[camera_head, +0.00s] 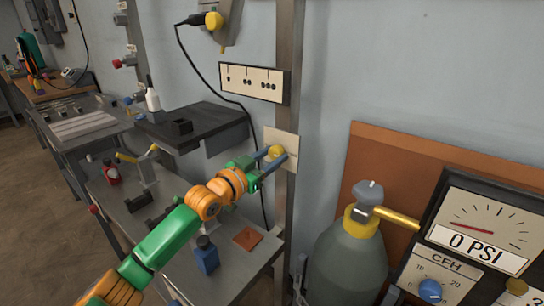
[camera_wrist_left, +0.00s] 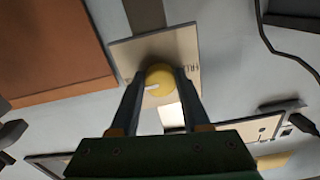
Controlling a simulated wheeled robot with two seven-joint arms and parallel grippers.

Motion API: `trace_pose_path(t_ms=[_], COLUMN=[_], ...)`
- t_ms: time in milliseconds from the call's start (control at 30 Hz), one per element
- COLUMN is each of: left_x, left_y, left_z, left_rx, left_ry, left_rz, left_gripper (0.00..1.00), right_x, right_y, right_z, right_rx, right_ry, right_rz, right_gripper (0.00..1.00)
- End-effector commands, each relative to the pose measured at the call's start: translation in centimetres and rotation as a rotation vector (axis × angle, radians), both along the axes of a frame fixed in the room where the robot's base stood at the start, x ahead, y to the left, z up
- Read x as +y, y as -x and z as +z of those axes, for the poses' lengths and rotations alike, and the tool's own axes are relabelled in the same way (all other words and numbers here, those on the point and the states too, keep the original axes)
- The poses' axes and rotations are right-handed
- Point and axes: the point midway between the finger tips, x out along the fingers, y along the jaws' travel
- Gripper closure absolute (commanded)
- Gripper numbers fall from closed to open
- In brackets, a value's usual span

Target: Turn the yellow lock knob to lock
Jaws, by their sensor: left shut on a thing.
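The yellow lock knob (camera_head: 277,151) sits on a pale square plate (camera_head: 292,139) fixed to the grey upright post. In the left wrist view the knob (camera_wrist_left: 160,80) is round with a white pointer mark, on its plate (camera_wrist_left: 125,55). My left gripper (camera_head: 275,157) reaches the knob from the left, its two dark fingers on either side of it. In the left wrist view my left gripper (camera_wrist_left: 160,88) is shut on the knob. Some lettering on the plate is partly hidden by a finger. My right gripper is not in view.
A panel with dot marks (camera_head: 254,83) hangs above the knob, with a black cable beside it. A grey tank (camera_head: 347,262) and a 0 PSI gauge (camera_head: 484,233) stand at the right.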

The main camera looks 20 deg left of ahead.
Motion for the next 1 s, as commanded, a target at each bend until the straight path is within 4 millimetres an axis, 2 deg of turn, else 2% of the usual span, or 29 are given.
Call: trace_pose_path(t_ms=[300,733,767,800,833,867,1000], left_x=[0.02,0.03,0.03,0.03,0.03,0.03,0.02], left_y=[-0.01,-0.01,-0.01,-0.01,-0.01,-0.01,-0.01], left_z=[0.06,0.06,0.06,0.06,0.06,0.06,0.04], left_rx=[-0.024,-0.027,-0.027,-0.027,-0.027,-0.027,-0.026], left_ry=[-0.065,-0.07,-0.07,-0.07,-0.07,-0.07,-0.069], left_rz=[0.0,0.001,0.001,0.001,0.0,0.0,0.0], left_gripper=[1.0,1.0,0.45,0.35,0.27,0.23,0.23], right_x=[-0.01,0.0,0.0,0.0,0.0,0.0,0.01], right_y=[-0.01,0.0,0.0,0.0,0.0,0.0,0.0], right_z=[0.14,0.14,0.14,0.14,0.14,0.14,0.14], right_rx=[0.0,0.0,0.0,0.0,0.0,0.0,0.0], right_ry=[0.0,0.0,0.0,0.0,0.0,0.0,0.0], right_rz=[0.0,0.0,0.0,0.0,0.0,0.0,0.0], right_gripper=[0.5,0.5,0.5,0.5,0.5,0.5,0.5])
